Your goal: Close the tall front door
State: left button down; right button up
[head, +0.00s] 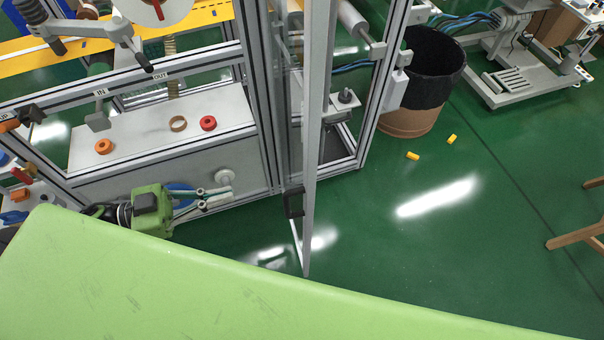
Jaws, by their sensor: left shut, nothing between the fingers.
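The tall front door (313,130) stands open, seen almost edge-on, with its thin metal frame reaching out from the machine towards me. A dark handle (294,203) sits low on its left side. My left gripper (226,190) is left of the door, in front of the machine's lower panel. Its fingers point right towards the door, are shut and hold nothing. A clear gap lies between the fingertips and the handle. The door's upper end runs out of view at the top. My right gripper is not in view.
The machine frame (265,110) stands behind my left gripper, with orange and red knobs on its panel. A black-lined bin (425,90) stands right of the doorway.

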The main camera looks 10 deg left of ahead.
pick_arm(q)
jog(key=p, duration=0.4)
send_near(304, 178)
jog(key=x, duration=0.6)
jog(key=shift+w, duration=0.1)
jog(key=shift+w+d, duration=0.2)
jog(key=shift+d, duration=0.3)
jog(key=shift+f, duration=0.1)
